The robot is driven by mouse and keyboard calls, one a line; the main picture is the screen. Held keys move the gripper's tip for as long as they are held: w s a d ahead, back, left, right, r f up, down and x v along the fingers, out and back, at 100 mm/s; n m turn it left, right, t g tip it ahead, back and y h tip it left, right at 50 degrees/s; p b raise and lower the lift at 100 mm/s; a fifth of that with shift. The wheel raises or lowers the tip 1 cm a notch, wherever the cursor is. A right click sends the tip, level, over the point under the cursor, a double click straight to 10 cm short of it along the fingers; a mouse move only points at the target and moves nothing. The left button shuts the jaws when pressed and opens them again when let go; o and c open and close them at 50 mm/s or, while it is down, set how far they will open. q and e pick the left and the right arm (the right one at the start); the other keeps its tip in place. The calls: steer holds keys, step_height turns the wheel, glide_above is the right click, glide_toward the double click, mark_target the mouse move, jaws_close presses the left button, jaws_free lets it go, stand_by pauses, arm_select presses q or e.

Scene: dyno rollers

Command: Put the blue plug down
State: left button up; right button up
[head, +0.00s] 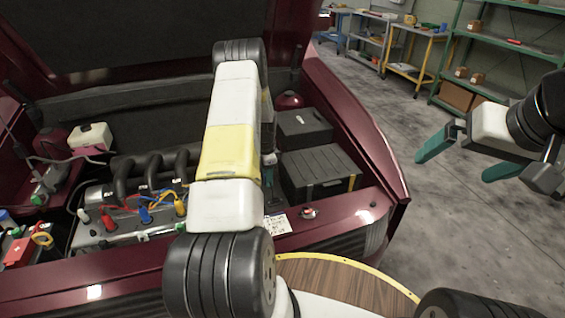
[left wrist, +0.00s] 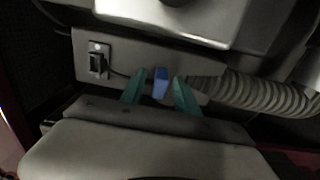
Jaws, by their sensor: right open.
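A small blue piece (left wrist: 161,82), which looks like the blue plug, stands between the teal fingertips of my left gripper (left wrist: 159,88) in the left wrist view. Narrow dark strips show beside it, and I cannot tell whether the fingers touch it. In the head view my left arm hides most of that gripper; only a bit of teal (head: 268,172) shows beside the arm. Another blue piece (head: 145,215) stands on the engine among red, yellow and white ones. My right gripper (head: 455,172) is open and empty, above the floor right of the car.
The red car's front edge (head: 340,213) and raised hood (head: 150,35) frame the engine bay. A black box (head: 318,170) sits right of my left arm. The left wrist view shows a dark socket (left wrist: 97,62) on a grey panel and a ribbed hose (left wrist: 255,92). Shelves (head: 510,50) stand behind.

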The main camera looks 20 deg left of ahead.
arm_select(q)
steer(key=s+d+r+n+t, duration=0.1)
steer(key=d+r, duration=0.1)
steer(key=r, duration=1)
steer(key=s+d+r+n, duration=0.1)
steer(key=s+d+r, duration=0.15)
steer(key=r, duration=0.95)
steer(key=s+d+r+n+t, duration=0.1)
steer(key=s+d+r, duration=0.2)
steer(key=r, duration=0.3)
steer(key=s+d+r+n+t, duration=0.1)
steer(key=s+d+r+n, duration=0.1)
steer(key=s+d+r, duration=0.3)
steer(key=s+d+r+n+t+h, duration=0.1)
steer(key=s+d+r+n, duration=0.1)
steer(key=s, duration=0.8)
steer(key=s+d+r+n+t+h, duration=0.1)
steer(key=s+d+r+n+t, duration=0.1)
steer(key=s, duration=0.8)
step_height(320, 180, up, 3)
steer(key=d+n, duration=0.1)
steer(key=d, duration=0.1)
steer(key=shift+s+d+r, duration=0.2)
steer(key=shift+d, duration=0.15)
